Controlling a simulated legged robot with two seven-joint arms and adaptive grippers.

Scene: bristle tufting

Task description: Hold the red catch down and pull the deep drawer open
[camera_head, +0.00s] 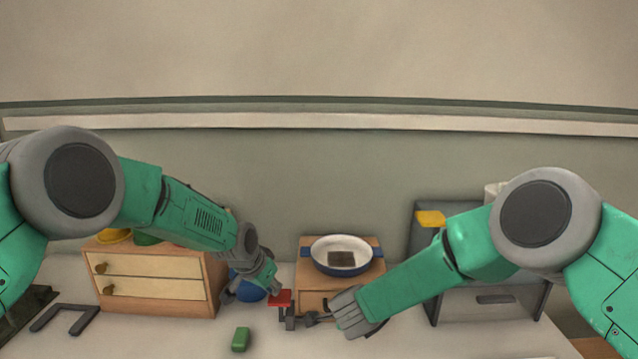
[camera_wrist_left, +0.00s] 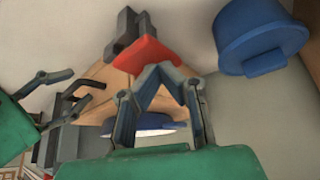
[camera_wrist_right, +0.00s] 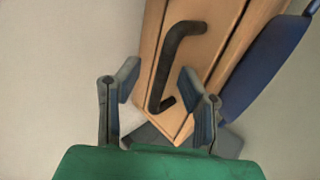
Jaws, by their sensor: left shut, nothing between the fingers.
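The red catch (camera_head: 281,298) is a flat red piece at the left front of the small wooden cabinet (camera_head: 312,245). It also shows in the left wrist view (camera_wrist_left: 139,52). My left gripper (camera_head: 275,290) is shut and empty, its fingertips (camera_wrist_left: 157,70) right at the catch's edge; I cannot tell if they press it. The deep drawer's front (camera_head: 312,301) looks shut. Its dark bar handle (camera_wrist_right: 172,62) shows in the right wrist view. My right gripper (camera_wrist_right: 160,82) is open, its fingers on either side of the handle's lower part, apparently short of gripping it.
A blue-rimmed white pan (camera_head: 340,256) with a dark block in it sits on the cabinet. A two-drawer chest (camera_head: 150,275) stands left and a grey cabinet (camera_head: 490,303) right. A blue pot (camera_wrist_left: 250,40) is beside the catch. A green block (camera_head: 241,339) lies in front.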

